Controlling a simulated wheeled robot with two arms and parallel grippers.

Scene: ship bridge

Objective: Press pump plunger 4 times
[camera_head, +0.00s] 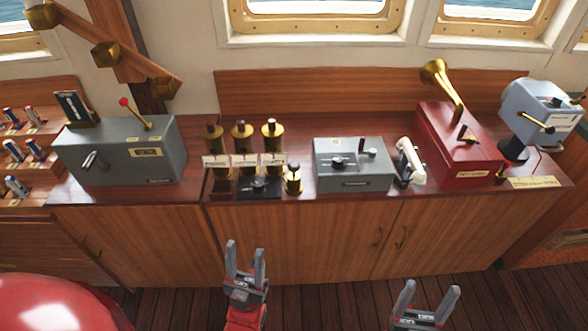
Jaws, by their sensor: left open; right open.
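No part carries a readable pump label, so I cannot tell for certain which one is the plunger. A small brass piece with a round black-ringed top (293,178) stands on the wooden counter, right of three brass cylinders (242,150). A red box (455,148) with a brass horn (440,82) has a small knobbed part (466,133) on its top. My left gripper (246,248) is open and empty, in front of the cabinet and below the counter top. My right gripper (431,290) is open and empty, lower and further right. Neither touches anything.
On the counter (215,130) stand a grey box with a red-knobbed lever (130,150), a grey control box (352,165), a white handset (410,163) and a blue-grey device (540,115). A red rounded object (50,305) is at lower left. The counter's front strip is narrow.

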